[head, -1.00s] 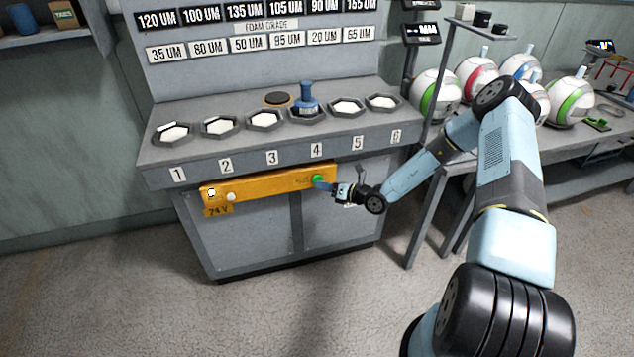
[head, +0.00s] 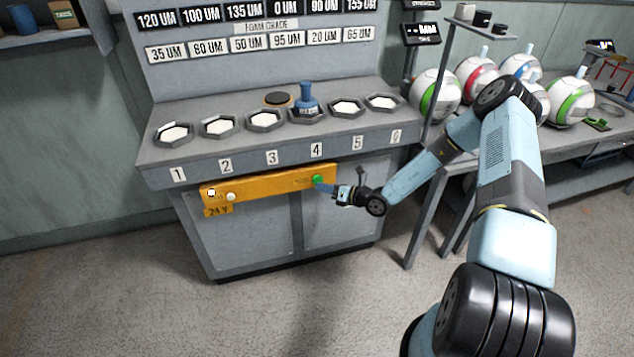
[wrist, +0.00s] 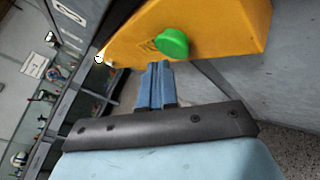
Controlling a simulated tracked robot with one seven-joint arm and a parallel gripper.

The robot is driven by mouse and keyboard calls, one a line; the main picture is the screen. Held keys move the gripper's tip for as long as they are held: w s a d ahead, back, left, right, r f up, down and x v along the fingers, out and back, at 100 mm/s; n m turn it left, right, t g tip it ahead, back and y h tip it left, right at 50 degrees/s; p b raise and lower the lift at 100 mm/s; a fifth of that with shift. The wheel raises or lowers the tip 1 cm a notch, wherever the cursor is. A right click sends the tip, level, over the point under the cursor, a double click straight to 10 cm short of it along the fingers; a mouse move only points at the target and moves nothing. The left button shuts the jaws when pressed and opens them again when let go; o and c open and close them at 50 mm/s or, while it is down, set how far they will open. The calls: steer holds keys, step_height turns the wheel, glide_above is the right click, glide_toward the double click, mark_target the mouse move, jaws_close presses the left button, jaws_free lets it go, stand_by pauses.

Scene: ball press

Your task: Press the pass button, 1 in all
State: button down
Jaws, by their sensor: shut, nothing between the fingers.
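A round green button (head: 318,180) sits at the right end of a yellow panel (head: 268,188) on the front of the grey press bench. It also shows in the wrist view (wrist: 172,43), standing out from the panel. The label beside it is too small to read, so I cannot confirm it says pass. My gripper (head: 328,187) is shut and empty just right of and below the button. In the wrist view its blue fingertips (wrist: 157,66) point at the panel just below the button, seemingly slightly apart from it.
A white button (head: 231,197) and a dark-and-white one (head: 211,193) are at the panel's left end. A blue stamp-like tool (head: 307,100) stands at station 4. A side table with several balls (head: 477,82) is at right.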

steer(key=shift+s, duration=0.2)
steer(key=shift+s+d, duration=0.25)
steer(key=shift+s, duration=0.55)
steer(key=shift+s+d, duration=0.25)
steer(key=shift+s, duration=0.5)
steer(key=shift+s+d, duration=0.25)
steer(key=shift+s, duration=0.55)
